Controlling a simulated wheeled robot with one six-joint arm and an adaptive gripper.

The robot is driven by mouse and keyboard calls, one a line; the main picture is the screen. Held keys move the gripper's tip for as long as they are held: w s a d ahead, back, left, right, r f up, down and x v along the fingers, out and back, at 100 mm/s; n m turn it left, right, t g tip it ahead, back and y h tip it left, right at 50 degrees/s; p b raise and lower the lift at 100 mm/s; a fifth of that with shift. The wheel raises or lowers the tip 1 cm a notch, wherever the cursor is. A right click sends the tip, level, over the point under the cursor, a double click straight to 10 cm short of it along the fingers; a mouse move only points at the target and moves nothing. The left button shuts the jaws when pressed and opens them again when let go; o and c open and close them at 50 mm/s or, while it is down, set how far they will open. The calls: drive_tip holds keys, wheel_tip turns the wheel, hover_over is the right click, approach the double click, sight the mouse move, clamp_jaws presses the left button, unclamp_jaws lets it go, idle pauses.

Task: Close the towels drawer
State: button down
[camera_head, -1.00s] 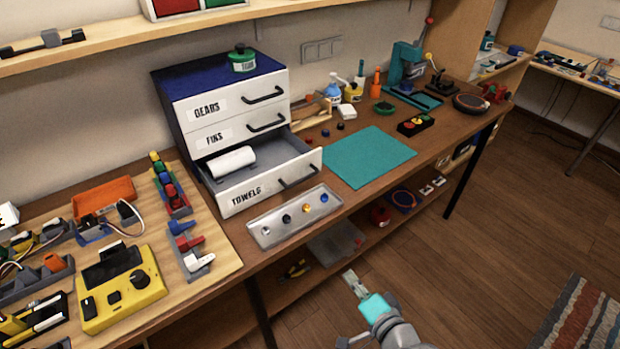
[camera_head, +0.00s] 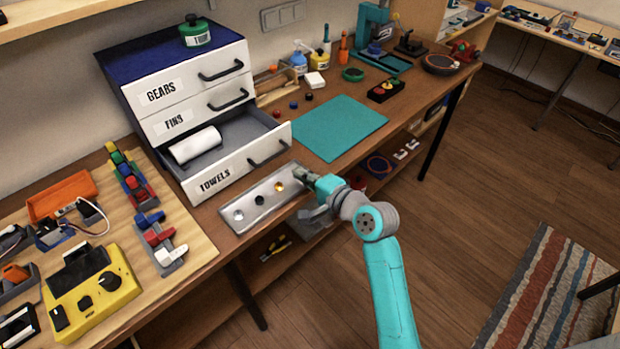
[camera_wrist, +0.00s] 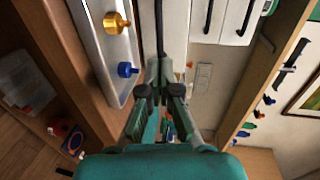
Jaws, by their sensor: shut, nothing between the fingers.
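The towels drawer (camera_head: 240,168) is the lowest drawer of a white-fronted cabinet with a blue top (camera_head: 160,50). It stands pulled out, with a white towel roll (camera_head: 195,145) lying inside. Its dark handle (camera_head: 268,155) is on the front and shows upright in the wrist view (camera_wrist: 159,28). My gripper (camera_head: 302,174) is shut and empty, in front of the drawer's right end and over the right end of the metal tray. In the wrist view its fingertips (camera_wrist: 162,90) point toward the handle. I cannot tell whether they touch the drawer.
The metal tray (camera_head: 240,226) with several small knobs lies just in front of the drawer. The gears drawer (camera_head: 195,82) and fins drawer (camera_head: 200,112) above are shut. A teal mat (camera_head: 340,125) lies to the right.

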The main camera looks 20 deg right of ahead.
sight(274, 158)
drive_tip(key=x, duration=0.8)
drive_tip(key=shift+w+a, duration=0.15)
drive_tip(key=shift+w, duration=0.1)
drive_tip(key=shift+w, duration=0.1)
